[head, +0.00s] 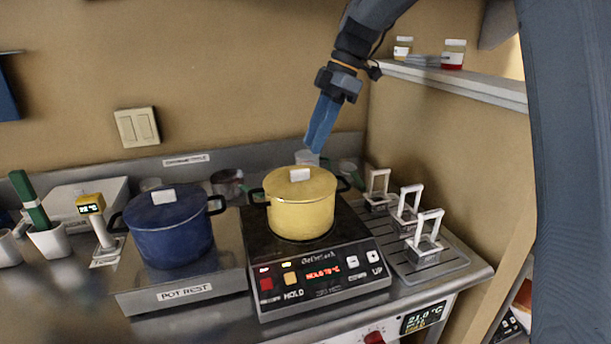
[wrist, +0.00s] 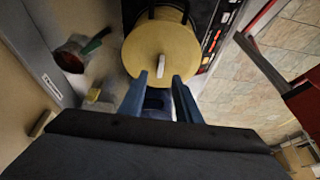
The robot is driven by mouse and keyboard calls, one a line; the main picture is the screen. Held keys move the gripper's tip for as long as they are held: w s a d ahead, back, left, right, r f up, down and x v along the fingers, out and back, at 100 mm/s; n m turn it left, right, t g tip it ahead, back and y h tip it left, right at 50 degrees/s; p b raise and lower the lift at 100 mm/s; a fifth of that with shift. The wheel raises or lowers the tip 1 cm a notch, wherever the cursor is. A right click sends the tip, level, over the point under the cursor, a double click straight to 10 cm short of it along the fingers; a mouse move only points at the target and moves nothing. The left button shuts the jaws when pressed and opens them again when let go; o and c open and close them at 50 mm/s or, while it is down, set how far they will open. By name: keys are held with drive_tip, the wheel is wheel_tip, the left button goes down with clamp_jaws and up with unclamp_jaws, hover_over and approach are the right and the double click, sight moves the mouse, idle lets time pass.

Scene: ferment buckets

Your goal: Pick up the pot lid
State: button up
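A yellow pot (head: 300,212) stands on the hot plate (head: 318,290) in the head view. It wears a yellow lid (head: 285,183) with a pale block handle (head: 299,174). The lid (wrist: 150,45) and its handle (wrist: 160,66) also show in the wrist view. A blue pot (head: 170,243) with a blue lid (head: 150,207) and white handle (head: 163,196) stands on the left. My gripper (head: 314,148) is above the yellow lid, pointing down. In the wrist view its blue fingers (wrist: 160,82) are spread and empty, with the handle just beyond the tips, apparently untouched.
The pot rest (head: 185,291) holds the blue pot. Several framed baskets (head: 424,243) stand on a drain tray at right. A wall shelf (head: 460,82) with jars is right of my arm. Cups and a display stand (head: 100,228) are at left.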

sight(301, 170)
drive_tip(key=p+x, duration=0.1)
drive_tip(key=x, duration=0.1)
drive_tip(key=p+x, duration=0.1)
drive_tip(key=x, duration=0.3)
drive_tip(key=shift+s+a+p, duration=0.3)
drive_tip(key=shift+s+p, duration=0.05)
drive_tip(key=shift+p, duration=0.05)
drive_tip(key=shift+w+f, duration=0.2)
drive_tip(key=shift+f, duration=0.35)
drive_tip(key=shift+d, duration=0.1)
drive_tip(key=c, duration=0.6)
drive_tip(key=shift+s, duration=0.1)
clamp_jaws()
